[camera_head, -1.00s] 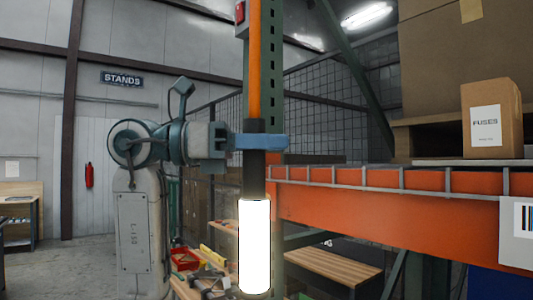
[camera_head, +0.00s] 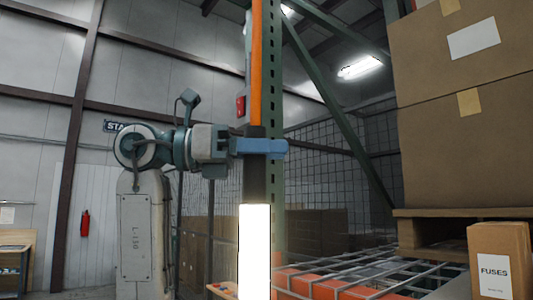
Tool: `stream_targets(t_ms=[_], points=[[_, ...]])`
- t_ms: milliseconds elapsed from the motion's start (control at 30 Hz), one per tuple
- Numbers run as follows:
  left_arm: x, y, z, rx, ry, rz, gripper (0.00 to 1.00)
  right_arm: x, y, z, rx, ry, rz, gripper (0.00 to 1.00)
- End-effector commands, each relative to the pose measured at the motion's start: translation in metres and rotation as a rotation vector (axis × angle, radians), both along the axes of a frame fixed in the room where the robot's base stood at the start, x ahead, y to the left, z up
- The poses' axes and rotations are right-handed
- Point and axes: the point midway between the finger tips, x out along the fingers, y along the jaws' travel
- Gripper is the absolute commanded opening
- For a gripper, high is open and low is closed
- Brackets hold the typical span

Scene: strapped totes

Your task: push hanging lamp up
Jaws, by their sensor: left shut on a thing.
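The hanging lamp is a glowing white tube (camera_head: 255,255) below a black handle (camera_head: 256,180), with an orange strip (camera_head: 257,65) running up from it. It hangs upright in front of a green perforated rack post. My left gripper (camera_head: 262,147) has blue fingers and comes in from the left. It is shut around the black handle, above the white tube. The tube's lower end is cut off by the bottom of the picture. My right gripper is not in view.
An orange rack beam with wire decking (camera_head: 350,280) lies to the right. On it stand a FUSES box (camera_head: 497,262) and a wooden pallet (camera_head: 435,232) with large cartons (camera_head: 465,140). A red switch box (camera_head: 240,105) sits beside the orange strip.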

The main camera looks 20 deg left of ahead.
Motion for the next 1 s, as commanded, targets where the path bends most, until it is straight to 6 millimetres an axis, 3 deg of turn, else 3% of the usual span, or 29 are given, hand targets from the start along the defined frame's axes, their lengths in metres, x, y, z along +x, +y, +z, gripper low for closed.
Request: stream_targets(t_ms=[267,300,400,733,1000], points=[[-0.001,0.001,0.008,-0.014,-0.006,0.006,0.00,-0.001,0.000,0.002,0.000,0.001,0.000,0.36],[0.000,0.001,0.008,-0.013,-0.005,0.007,0.36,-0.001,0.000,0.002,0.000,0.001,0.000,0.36],[0.000,0.001,0.008,-0.012,-0.005,0.006,0.52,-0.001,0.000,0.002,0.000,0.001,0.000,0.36],[-0.001,0.005,0.004,-0.008,-0.004,0.005,0.52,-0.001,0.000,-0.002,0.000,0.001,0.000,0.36],[-0.016,0.048,0.000,-0.010,-0.005,0.009,0.52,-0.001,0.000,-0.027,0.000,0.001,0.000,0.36]])
